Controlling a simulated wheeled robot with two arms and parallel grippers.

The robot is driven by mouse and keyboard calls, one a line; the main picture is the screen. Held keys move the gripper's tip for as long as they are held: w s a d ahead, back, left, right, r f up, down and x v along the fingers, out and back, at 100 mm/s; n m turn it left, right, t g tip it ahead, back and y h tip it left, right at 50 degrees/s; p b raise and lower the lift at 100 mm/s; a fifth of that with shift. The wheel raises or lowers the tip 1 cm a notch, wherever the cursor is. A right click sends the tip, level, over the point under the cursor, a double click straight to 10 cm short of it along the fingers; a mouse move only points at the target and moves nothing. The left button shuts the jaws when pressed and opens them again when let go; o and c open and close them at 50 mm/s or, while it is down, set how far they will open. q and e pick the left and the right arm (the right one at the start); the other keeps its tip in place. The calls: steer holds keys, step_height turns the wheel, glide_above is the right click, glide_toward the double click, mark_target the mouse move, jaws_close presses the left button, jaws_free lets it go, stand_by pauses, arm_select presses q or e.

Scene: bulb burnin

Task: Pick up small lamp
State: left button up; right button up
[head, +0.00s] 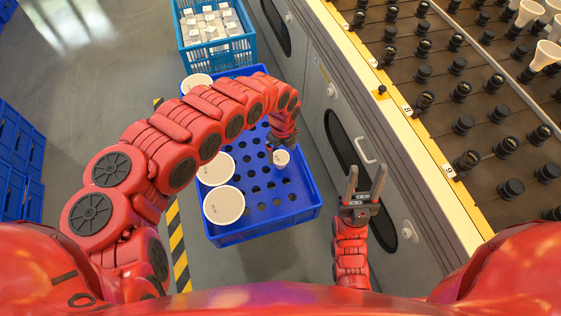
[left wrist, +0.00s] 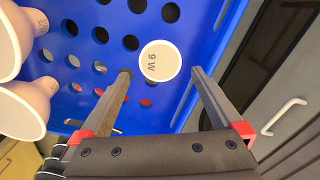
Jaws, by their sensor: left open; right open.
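The small lamp (head: 281,157) has a round pale face and stands in the blue crate (head: 262,232), near its right side. In the left wrist view the lamp (left wrist: 160,60) is marked "9 W" and lies just beyond and between the open fingertips. My left gripper (left wrist: 163,74) is open and empty above the crate; in the head view its fingers are mostly hidden behind the arm's end. My right gripper (head: 366,180) is open and empty, between the crate and the grey cabinet. Larger lamps (head: 224,205) (head: 216,169) stand along the crate's left side.
Another large lamp (head: 197,83) stands at the crate's far left corner. A lighter blue crate (head: 217,55) of white boxes stands behind. A rack with dark sockets (head: 463,125) tops the cabinet (head: 345,100) at right. Several crate holes around the small lamp are empty.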

mark_target(281, 157)
arm_select(q)
step_height(281, 157, down, 4)
steer(key=shift+w+f+b, duration=0.1)
steer(key=shift+f+b, duration=0.05)
steer(key=shift+b, duration=0.25)
steer(key=shift+w+a+f, duration=0.1)
steer(key=shift+f, duration=0.55)
steer(key=c, duration=1.3)
steer(key=shift+r, duration=0.1)
step_height(281, 157, up, 9)
steer(key=shift+w+f+p, duration=0.1)
steer(key=shift+p, duration=0.7)
steer(key=shift+r, duration=0.55)
steer(key=w+a+r+n+p, duration=0.2)
steer(key=a+r+n, duration=0.3)
steer(key=r+n, duration=0.4)
steer(key=w+a+r+n+p, duration=0.2)
steer(key=a+r+n, duration=0.4)
steer(key=r+n, duration=0.3)
steer(key=w+a+r+n+p, duration=0.3)
steer(key=a+r+n, duration=0.3)
steer(key=r+n, duration=0.4)
steer(key=shift+w+r, duration=0.25)
steer(key=shift+r, duration=0.45)
steer(key=shift+w+r, duration=0.2)
steer(key=shift+r, duration=0.45)
